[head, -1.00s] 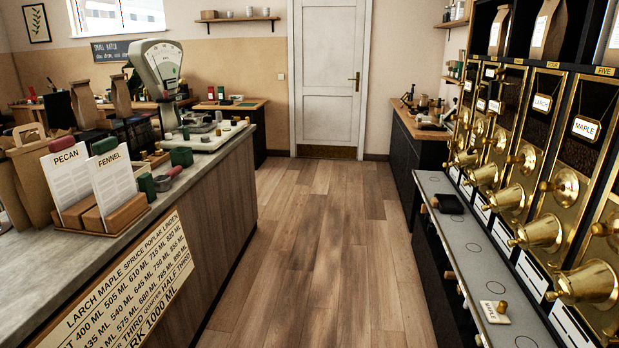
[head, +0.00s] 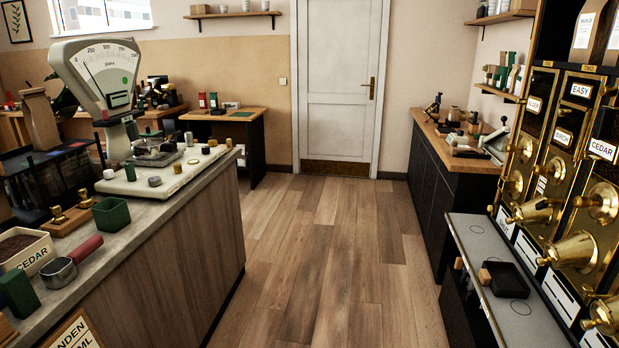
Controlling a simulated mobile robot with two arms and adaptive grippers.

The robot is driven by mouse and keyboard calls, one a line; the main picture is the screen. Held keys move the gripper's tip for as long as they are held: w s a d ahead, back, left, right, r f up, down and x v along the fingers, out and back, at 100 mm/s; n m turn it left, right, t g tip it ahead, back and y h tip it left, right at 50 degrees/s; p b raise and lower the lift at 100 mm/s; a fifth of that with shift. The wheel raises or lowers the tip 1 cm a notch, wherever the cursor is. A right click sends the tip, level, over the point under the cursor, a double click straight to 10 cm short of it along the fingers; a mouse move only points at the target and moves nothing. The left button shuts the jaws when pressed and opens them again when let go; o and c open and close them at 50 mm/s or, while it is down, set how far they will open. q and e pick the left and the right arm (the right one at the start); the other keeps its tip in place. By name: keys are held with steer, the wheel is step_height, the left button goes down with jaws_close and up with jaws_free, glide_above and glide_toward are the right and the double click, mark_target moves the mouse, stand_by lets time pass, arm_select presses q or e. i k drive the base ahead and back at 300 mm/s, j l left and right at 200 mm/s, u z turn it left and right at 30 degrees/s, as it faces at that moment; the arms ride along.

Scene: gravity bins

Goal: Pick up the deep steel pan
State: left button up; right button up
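I cannot tell for sure which thing is the deep steel pan. A dark square pan (head: 510,278) with a wooden handle block on its left side rests on the grey ledge under the brass bins at the right. A round steel scoop (head: 60,269) with a dark red handle lies on the left counter, near its aisle-side edge. A pan-like metal part (head: 155,152) sits on the scale at the left, too small to make out well. Neither of my grippers is in view.
The wooden floor (head: 325,255) between the left counter (head: 165,222) and the grey ledge (head: 478,238) is clear up to the white door (head: 337,90). A dial scale (head: 98,75), a CEDAR tub (head: 25,252) and green boxes (head: 111,213) crowd the left counter.

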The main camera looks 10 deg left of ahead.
mark_target(145, 148)
steer(key=i+l+u, duration=0.15)
steer(key=i+u, duration=0.3)
steer(key=i, duration=0.2)
steer(key=i+l+u, duration=0.45)
steer(key=i, duration=0.15)
steer(key=i+l+u, duration=0.45)
steer(key=i+l, duration=0.05)
steer(key=i, duration=0.05)
